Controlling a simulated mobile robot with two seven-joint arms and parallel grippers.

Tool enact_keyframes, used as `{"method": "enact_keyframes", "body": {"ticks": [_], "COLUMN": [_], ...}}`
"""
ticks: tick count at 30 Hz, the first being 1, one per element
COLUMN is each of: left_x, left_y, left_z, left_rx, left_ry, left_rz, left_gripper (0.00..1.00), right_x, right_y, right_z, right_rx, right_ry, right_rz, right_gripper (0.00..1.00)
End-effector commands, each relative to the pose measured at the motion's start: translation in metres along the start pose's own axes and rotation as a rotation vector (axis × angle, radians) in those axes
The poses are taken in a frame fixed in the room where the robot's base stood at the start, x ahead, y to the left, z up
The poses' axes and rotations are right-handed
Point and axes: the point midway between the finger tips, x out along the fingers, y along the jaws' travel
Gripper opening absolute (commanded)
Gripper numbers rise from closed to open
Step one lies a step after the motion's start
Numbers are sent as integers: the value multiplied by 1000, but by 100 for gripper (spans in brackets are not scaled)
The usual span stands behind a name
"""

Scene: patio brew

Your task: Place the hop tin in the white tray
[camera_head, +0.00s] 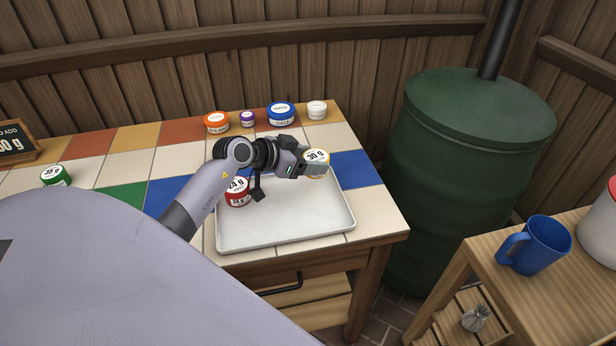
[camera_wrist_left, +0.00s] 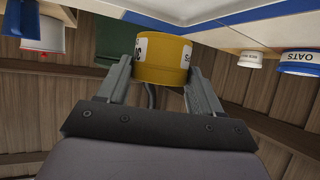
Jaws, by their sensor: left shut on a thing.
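My left gripper (camera_head: 312,170) is shut on a yellow tin with a white lid marked 30 g (camera_head: 317,157). The tin also shows between the fingers in the left wrist view (camera_wrist_left: 163,60); its name is not fully readable. The white tray (camera_head: 290,238) lies on the tiled table. The held tin is over the tray's back right part; its exact height above the tray cannot be told. A red tin marked 24 g (camera_head: 238,196) stands inside the tray at the left, partly behind my left arm. My right gripper is not in view.
Orange (camera_head: 216,123), purple (camera_head: 247,119), blue (camera_head: 281,114) and white (camera_head: 317,110) tins stand along the table's back. A green tin (camera_head: 55,176) and a chalkboard (camera_head: 17,141) are at the left. The tray's front and right are clear. A blue mug (camera_head: 540,246) stands on a side table.

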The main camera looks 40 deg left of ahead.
Motion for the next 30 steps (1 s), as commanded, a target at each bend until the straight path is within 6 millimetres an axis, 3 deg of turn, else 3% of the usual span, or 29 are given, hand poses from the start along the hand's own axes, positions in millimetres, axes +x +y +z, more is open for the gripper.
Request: {"method": "enact_keyframes", "body": {"ticks": [5,12,23,24,26,30], "left_x": [6,23,24,24,24,24], "left_y": [0,0,0,0,0,0], "left_z": [11,42,43,44,44,44], "left_rx": [-1,-3,-1,-2,-1,-1], "left_ry": [-1,-1,1,0,0,0], "left_rz": [0,0,0,1,0,0], "left_gripper": [36,36,36,69,88,91], "right_x": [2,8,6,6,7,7], "right_y": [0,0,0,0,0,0], "right_z": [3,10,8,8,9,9], "right_rx": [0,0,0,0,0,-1], "right_ry": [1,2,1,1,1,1], "right_rz": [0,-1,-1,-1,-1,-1], "right_gripper": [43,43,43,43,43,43]}}
